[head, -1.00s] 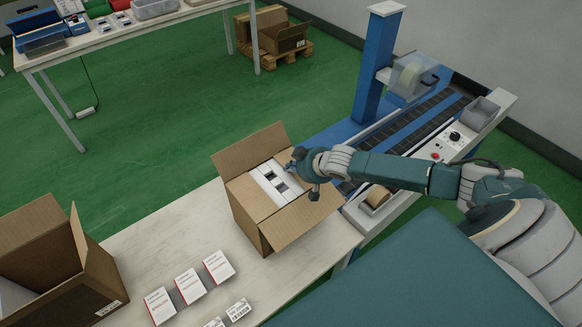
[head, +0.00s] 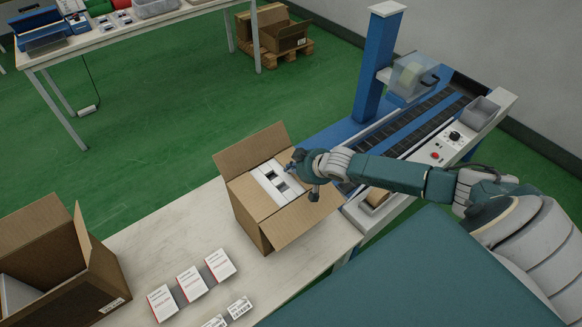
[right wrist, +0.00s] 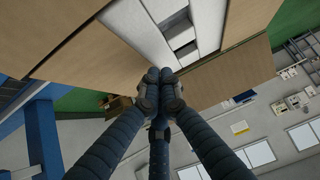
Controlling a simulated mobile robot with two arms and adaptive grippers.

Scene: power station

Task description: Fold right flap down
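An open cardboard box (head: 262,216) stands on the pale table with white contents (head: 277,182) showing in its middle. One flap (head: 250,150) stands up at the back, and another flap (head: 309,217) sticks outward at the front right. A brown panel lies flat on the left of the contents. My right gripper (head: 298,170) is at the box's right top edge, partly hiding that side. In the right wrist view its fingertips (right wrist: 160,78) are together over the box, beside the white contents (right wrist: 178,32), with nothing seen between them. I cannot tell whether they touch cardboard. My left gripper is not in view.
Another open box (head: 55,270) stands at the left of the table (head: 165,230). Several white cartons (head: 190,284) lie in front. A blue and grey conveyor machine (head: 415,130) with a tape head stands right of the box, under my right arm.

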